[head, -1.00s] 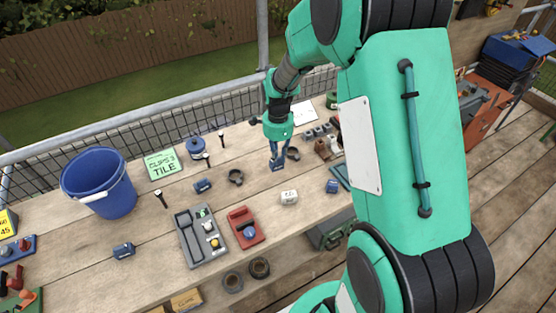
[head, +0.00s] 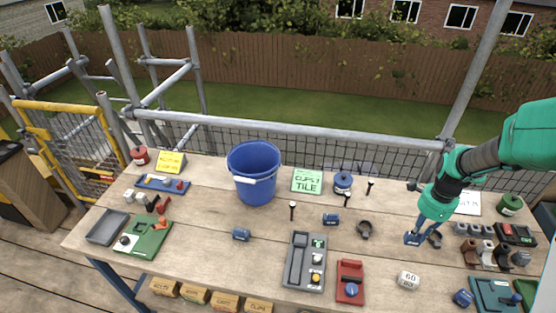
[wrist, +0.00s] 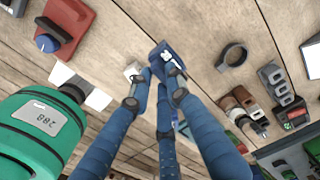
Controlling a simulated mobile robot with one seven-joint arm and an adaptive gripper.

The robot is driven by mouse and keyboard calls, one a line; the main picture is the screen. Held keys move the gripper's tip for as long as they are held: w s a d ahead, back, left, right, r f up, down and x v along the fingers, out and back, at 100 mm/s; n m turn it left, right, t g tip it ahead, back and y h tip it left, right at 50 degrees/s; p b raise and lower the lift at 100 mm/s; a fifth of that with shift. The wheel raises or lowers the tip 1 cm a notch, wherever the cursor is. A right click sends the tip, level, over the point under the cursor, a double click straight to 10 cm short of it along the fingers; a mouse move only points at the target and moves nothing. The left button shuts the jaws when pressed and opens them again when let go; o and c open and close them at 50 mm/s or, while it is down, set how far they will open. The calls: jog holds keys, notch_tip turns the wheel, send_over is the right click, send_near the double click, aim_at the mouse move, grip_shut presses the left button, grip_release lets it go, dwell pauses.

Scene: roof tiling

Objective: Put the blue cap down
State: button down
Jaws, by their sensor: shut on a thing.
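My gripper (head: 416,236) is low over the right part of the wooden table, with its blue fingers pointing down. It is shut on the blue cap (wrist: 163,50), a small dark blue piece with a pale mark, seen between the fingertips in the wrist view. In the head view the cap (head: 412,240) shows at the fingertips, just left of a dark ring clip (head: 435,240). The fingers hide part of the cap. I cannot tell whether it touches the table.
A white block (head: 408,280) and a red tray with a blue knob (head: 350,270) lie in front and to the left. Another ring clip (head: 364,231) lies left. Grey and brown pieces (head: 480,250) crowd the right. A blue bucket (head: 254,172) stands farther left.

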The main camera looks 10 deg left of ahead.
jog(key=w+a+r+n+p, duration=0.45)
jog(key=w+a+n, duration=0.45)
jog(key=a, duration=0.3)
jog(key=w+a+r+n+p, duration=0.3)
jog(key=w+a+r+n, duration=0.2)
jog(key=w+a+n, duration=0.55)
jog(key=a+r+n+p, duration=0.3)
jog(key=a+n, duration=0.5)
jog(key=a, duration=0.9)
jog(key=w+a+r+n+p, duration=0.1)
jog(key=a+r+n+p, duration=0.3)
jog(key=a+n, duration=0.5)
jog(key=a, duration=0.9)
jog(key=shift+w+a, duration=0.15)
jog(key=shift+w, duration=0.05)
notch_tip(320, 180, down, 14)
jog(key=p, duration=0.1)
jog(key=shift+f, duration=0.15)
